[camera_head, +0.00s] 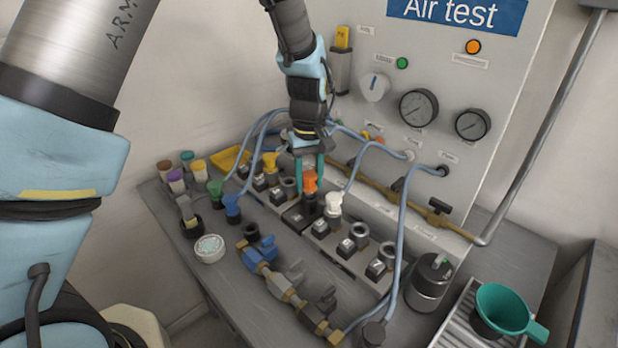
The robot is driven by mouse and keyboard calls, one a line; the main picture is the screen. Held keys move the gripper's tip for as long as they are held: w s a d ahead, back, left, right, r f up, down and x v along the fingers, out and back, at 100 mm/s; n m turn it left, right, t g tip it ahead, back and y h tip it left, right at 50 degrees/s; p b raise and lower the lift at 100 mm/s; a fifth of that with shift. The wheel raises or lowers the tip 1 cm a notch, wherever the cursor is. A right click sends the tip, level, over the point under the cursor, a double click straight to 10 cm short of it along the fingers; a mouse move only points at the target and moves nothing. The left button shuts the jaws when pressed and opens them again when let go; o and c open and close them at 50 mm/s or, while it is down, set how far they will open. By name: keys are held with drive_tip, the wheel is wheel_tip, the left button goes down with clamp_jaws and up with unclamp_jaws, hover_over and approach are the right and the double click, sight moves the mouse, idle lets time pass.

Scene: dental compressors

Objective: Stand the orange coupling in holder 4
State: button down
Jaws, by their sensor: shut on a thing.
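The orange coupling (310,184) is upright between the teal fingertips of my gripper (308,172), which points down and is shut on it. Its lower end meets the dark holder (310,204) beside the label that appears to read 4 (296,216), in the middle of the holder row. I cannot tell whether the coupling is seated in that holder or just above it. A white coupling (333,205) stands in the neighbouring holder to the right.
Yellow, green and blue couplings (232,207) stand to the left, some with hoses. Blue hoses (402,225) loop to the panel close to my gripper. A brass valve pipe (285,287) lies in front. A teal funnel (505,308) is at right. Emptier holders (359,232) follow rightward.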

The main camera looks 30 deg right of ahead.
drive_tip(key=shift+f+b, duration=0.35)
drive_tip(key=shift+f, duration=0.45)
drive_tip(key=shift+r, duration=0.15)
drive_tip(key=shift+r+p, duration=0.6)
drive_tip(key=shift+p, duration=0.05)
drive_tip(key=shift+f, duration=0.2)
idle(0.4)
drive_tip(key=shift+f+b, duration=0.35)
drive_tip(key=shift+f, duration=0.2)
drive_tip(key=shift+c, duration=1.8)
unclamp_jaws()
drive_tip(key=shift+r, duration=0.1)
